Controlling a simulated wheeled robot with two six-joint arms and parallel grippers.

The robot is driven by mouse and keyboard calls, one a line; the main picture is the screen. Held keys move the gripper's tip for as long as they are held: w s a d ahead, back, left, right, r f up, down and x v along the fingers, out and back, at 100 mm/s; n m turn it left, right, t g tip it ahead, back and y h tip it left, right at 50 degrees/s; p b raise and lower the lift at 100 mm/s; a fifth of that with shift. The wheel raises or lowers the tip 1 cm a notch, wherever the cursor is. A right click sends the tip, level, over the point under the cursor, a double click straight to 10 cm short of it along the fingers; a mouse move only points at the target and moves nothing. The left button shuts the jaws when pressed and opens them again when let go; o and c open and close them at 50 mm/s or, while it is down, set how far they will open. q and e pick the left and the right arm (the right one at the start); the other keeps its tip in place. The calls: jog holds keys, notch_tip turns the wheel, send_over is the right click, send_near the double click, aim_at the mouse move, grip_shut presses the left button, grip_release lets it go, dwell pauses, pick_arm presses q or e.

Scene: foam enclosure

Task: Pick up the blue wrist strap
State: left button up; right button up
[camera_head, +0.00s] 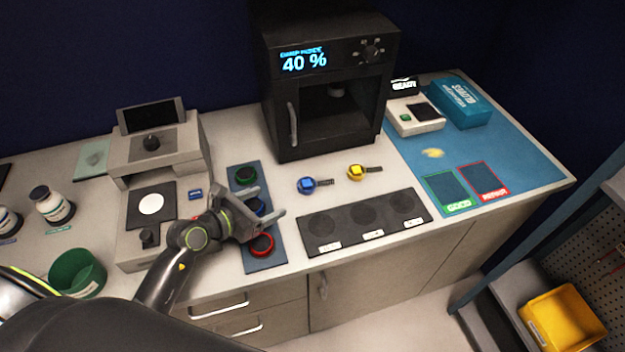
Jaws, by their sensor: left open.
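The blue wrist strap (307,185) lies on the white bench top, with a short dark band reaching to its right. It is in front of the black oven-like machine and behind the dark three-spot mat. My left gripper (279,202) is open and empty, its fingers pointing right. It is over the blue button panel, to the left of the blue strap and apart from it. The gripper partly hides the panel's middle blue button. My right gripper is not in view.
A yellow strap (358,172) lies right of the blue one. The dark mat (363,221) lies in front, and the black machine (330,85) stands behind. A panel with green, blue and red buttons (257,262) is under my gripper. A grey device (160,150) stands left.

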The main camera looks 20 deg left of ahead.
aim_at(305, 184)
pick_arm(q)
jog(key=x, duration=0.3)
jog(key=shift+w+d, duration=0.15)
jog(key=shift+w, duration=0.1)
jog(key=x, duration=0.5)
jog(key=shift+f+p, duration=0.15)
jog(key=shift+p, duration=0.25)
jog(key=x, duration=0.4)
jog(key=shift+w+f, duration=0.1)
jog(key=shift+w, duration=0.15)
jog(key=shift+w+d+f, duration=0.2)
jog(key=shift+w+f, duration=0.05)
jog(key=shift+w, duration=0.3)
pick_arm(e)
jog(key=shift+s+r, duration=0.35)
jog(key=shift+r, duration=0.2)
pick_arm(q)
jog(key=c, duration=1.1)
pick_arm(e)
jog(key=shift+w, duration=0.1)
pick_arm(q)
jog(key=shift+o, duration=0.2)
